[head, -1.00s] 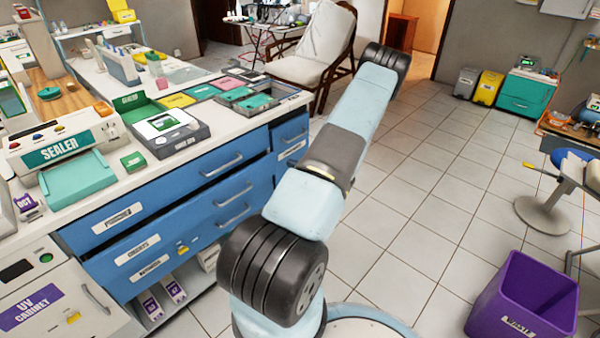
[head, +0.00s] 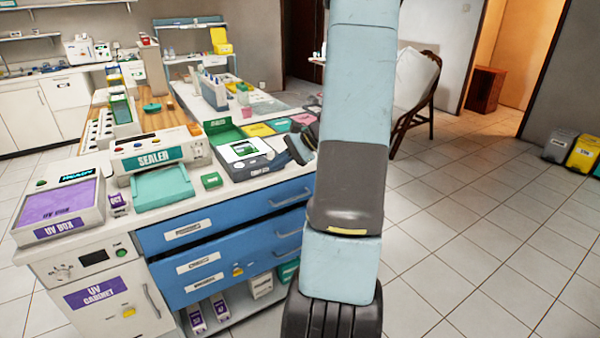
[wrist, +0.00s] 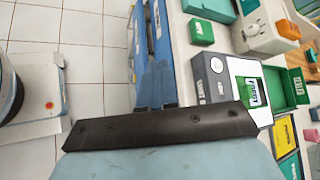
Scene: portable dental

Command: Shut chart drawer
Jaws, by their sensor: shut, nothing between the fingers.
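The blue drawer cabinet stands left of my arm in the head view. Its middle drawer (head: 205,267) stands out a little below the top drawer (head: 190,231), with a dark gap between. The drawer labels are too small to read, so I cannot tell which is the chart drawer. My arm hides the right end of the drawers.
The counter above the drawers carries a sealer (head: 152,153), a grey device with a screen (head: 262,168) and a small green box (head: 211,180). A UV cabinet (head: 95,298) stands at the left. The tiled floor to the right is mostly clear.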

